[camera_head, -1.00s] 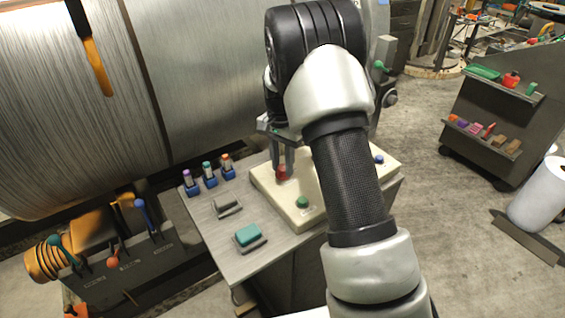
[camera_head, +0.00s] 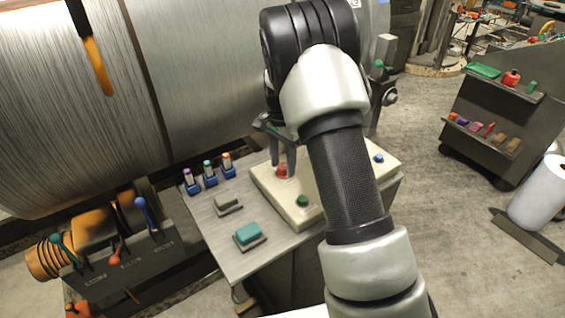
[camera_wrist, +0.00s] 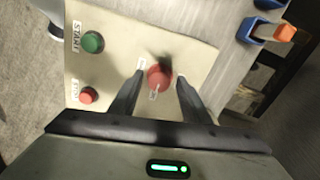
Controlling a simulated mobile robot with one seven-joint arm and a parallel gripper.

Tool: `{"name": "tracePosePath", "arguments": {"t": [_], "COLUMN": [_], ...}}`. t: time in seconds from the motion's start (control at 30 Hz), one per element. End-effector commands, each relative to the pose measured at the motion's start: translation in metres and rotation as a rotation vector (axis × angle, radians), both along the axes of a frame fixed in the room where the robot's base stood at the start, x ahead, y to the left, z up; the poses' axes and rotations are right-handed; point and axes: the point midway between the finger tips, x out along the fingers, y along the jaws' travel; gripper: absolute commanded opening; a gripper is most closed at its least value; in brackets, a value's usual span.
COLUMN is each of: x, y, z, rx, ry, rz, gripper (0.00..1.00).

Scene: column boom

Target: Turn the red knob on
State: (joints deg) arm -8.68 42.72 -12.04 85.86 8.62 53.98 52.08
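The red knob (camera_head: 281,171) stands on the cream control panel (camera_head: 262,180). In the wrist view the red knob (camera_wrist: 160,76) is round, with a pale pointer mark and small white labels beside it, too small to read. My gripper (camera_head: 283,158) is over the knob, pointing down. In the wrist view my gripper (camera_wrist: 157,92) has its fingers apart, one on each side of the knob, with visible gaps. I cannot tell how far the fingertips are above the panel.
A green START button (camera_wrist: 92,41) and a red button (camera_wrist: 87,95) sit beside the knob. A blue button (camera_head: 379,158) is at the panel's right. Small blue-based holders (camera_head: 210,178) and a teal block (camera_head: 248,233) lie left. A large metal drum (camera_head: 205,70) stands behind.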

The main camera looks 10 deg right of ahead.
Motion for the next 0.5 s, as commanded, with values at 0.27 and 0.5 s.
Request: {"name": "tracePosePath", "arguments": {"t": [0.27, 0.5], "x": [-0.001, 0.001], "y": [0.0, 0.001], "z": [-0.001, 0.02], "rx": [0.0, 0.001], "ry": [0.001, -0.002], "rz": [0.002, 0.002], "gripper": [0.47, 0.47]}}
